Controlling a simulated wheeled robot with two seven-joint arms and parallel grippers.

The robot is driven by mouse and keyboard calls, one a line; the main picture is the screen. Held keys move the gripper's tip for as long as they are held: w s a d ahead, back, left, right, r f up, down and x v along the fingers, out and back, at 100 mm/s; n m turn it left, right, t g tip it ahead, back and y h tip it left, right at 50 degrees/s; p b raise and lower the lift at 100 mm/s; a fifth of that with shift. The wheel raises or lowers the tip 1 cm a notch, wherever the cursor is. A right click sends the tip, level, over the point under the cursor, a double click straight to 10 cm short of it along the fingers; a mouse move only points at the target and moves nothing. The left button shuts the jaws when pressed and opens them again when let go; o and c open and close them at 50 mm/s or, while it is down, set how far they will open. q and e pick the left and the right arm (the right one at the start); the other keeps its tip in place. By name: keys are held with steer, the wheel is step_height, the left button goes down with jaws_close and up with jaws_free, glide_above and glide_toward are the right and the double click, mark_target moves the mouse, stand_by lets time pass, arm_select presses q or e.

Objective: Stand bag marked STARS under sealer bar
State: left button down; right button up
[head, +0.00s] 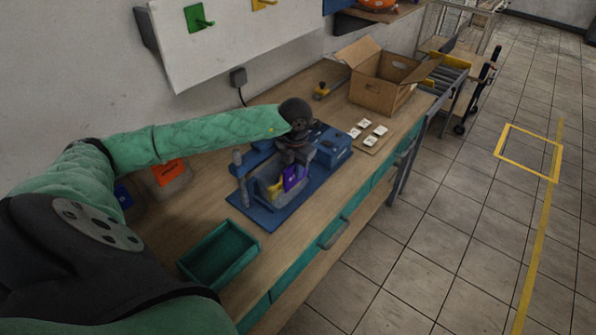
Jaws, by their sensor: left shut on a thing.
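A purple bag (292,178) stands upright at the blue sealer (292,208), in or just beside its grey holder. A mark on it is too small to read, so I cannot tell if it says STARS. My left gripper (293,160) points down over the sealer and is shut on the top of the purple bag. The wrist hides much of the sealer's middle, and I cannot make out the sealer bar clearly. Something yellowish shows in the grey holder (262,192) next to the bag. My right gripper is not in view.
A teal tray (256,238) sits at the bench's near front edge. An open cardboard box (376,95) and a board with several white cards (382,138) lie beyond the sealer. Orange (170,172) and blue items stand near the wall.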

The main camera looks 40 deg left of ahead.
arm_select(q)
steer(key=c, duration=1.4)
jaws_free()
steer(key=shift+r, duration=0.1)
step_height(320, 180, up, 7)
steer(key=d+p, duration=0.1)
steer(key=d, duration=0.2)
steer(key=shift+p, duration=0.4)
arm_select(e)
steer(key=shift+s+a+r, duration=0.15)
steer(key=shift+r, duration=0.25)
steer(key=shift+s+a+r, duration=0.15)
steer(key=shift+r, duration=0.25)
arm_select(q)
steer(key=shift+s, duration=0.1)
